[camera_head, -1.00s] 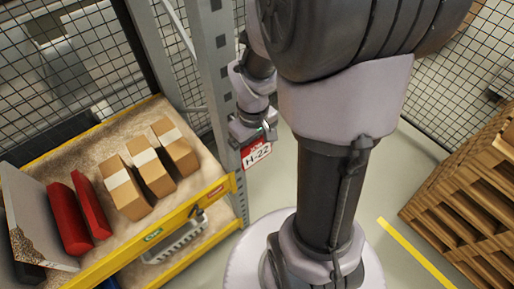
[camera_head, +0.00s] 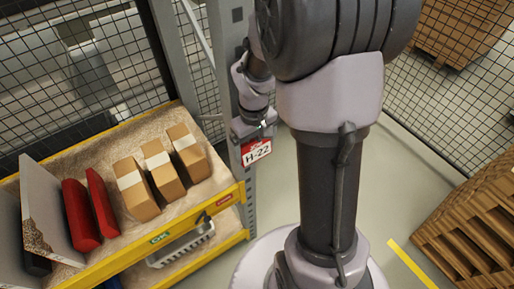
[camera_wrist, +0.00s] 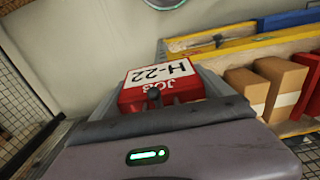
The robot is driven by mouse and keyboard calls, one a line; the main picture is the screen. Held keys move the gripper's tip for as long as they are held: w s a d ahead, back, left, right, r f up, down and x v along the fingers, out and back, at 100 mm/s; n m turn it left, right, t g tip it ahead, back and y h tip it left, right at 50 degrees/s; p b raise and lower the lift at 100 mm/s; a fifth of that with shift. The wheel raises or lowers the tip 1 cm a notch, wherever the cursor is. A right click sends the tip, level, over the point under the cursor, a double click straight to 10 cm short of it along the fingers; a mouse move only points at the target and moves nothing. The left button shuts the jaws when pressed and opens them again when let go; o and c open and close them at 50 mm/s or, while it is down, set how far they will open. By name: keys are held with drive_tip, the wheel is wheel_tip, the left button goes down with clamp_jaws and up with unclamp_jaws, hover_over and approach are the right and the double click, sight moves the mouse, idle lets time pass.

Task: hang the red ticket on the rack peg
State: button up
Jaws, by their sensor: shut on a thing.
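The red ticket (camera_head: 257,152), a red and white tag marked H-22, hangs from my gripper (camera_head: 254,130) in the head view, in front of the grey rack upright (camera_head: 221,70). In the wrist view the ticket (camera_wrist: 160,84) appears upside down beyond the gripper body, its red end toward me. A small dark round spot shows in that red end; I cannot tell whether it is a hole or a peg. My gripper is shut on the ticket; its fingertips are mostly hidden. I cannot make out the rack peg clearly in either view.
The yellow-edged shelf (camera_head: 200,211) left of the gripper holds several cardboard boxes (camera_head: 137,190), red bins (camera_head: 88,208) and a grey panel (camera_head: 47,205). Wooden pallets (camera_head: 470,225) stand at right. Wire mesh fencing (camera_head: 455,100) encloses the area; bare floor lies between.

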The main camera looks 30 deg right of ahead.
drive_tip(key=shift+f, duration=0.1)
idle(0.3)
drive_tip(key=o, duration=1.1)
drive_tip(key=shift+c, duration=0.2)
wheel_tip(320, 180, up, 18)
drive_tip(key=p, duration=0.5)
drive_tip(key=s+a+f+m+t+y+b, duration=0.1)
drive_tip(key=s+a+f+m+t+b, duration=0.1)
drive_tip(key=s+a+f+b, duration=0.3)
drive_tip(key=s+a+f+m+t+y+b, duration=0.1)
drive_tip(key=s+a+f+m+t+b, duration=0.1)
drive_tip(key=s+a+f+b, duration=0.3)
drive_tip(key=s+a+t+b, duration=0.1)
drive_tip(key=s+a+b, duration=0.1)
drive_tip(key=a+b, duration=0.2)
drive_tip(key=shift+a+m+t+b, duration=0.3)
drive_tip(key=shift+m+b, duration=0.1)
drive_tip(key=shift+b, duration=0.4)
